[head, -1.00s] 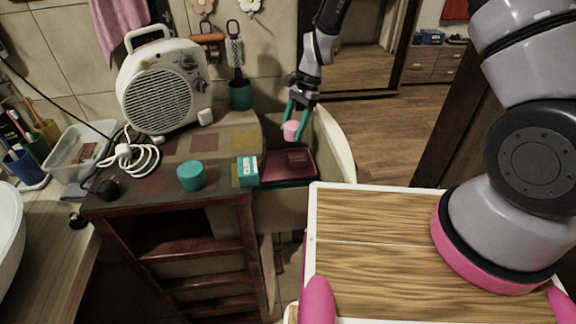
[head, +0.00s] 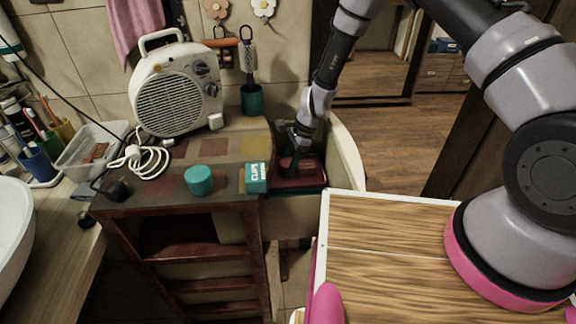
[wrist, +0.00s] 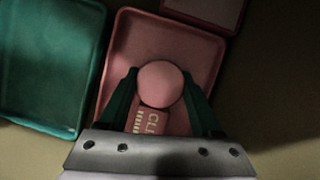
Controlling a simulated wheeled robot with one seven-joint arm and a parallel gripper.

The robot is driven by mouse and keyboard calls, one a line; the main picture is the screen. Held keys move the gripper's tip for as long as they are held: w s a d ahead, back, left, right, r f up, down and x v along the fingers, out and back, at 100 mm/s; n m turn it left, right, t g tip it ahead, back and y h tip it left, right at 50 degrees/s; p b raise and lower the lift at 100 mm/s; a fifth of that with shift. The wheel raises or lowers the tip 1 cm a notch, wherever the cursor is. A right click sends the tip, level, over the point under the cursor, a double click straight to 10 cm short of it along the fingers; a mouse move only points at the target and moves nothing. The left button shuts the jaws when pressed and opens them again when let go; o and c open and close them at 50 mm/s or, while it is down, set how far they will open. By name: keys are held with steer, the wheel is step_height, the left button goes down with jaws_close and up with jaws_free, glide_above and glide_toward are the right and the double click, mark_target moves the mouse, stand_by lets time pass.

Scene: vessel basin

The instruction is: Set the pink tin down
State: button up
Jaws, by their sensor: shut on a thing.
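In the wrist view my gripper (wrist: 160,78) is shut on the round pink tin (wrist: 160,86), one dark green finger on each side. The tin is over a pink-red tray (wrist: 122,45). A pink box with pale lettering (wrist: 149,121) shows in that tray, partly hidden by the tin and gripper. I cannot tell whether the tin touches the tray or the box. In the head view my gripper (head: 291,162) reaches down into the dark red tray (head: 310,184) at the right end of the cabinet; the tin is hidden there.
A teal tray (wrist: 45,70) lies left of the pink-red one in the wrist view. On the cabinet top are a teal tin (head: 199,180), a teal clips box (head: 257,178), a white fan heater (head: 172,98) and a coiled white cable (head: 146,160). A green brush holder (head: 252,99) stands behind.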

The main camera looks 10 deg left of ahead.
steer(key=shift+f, duration=0.35)
steer(key=o, duration=1.5)
steer(key=shift+f, duration=0.15)
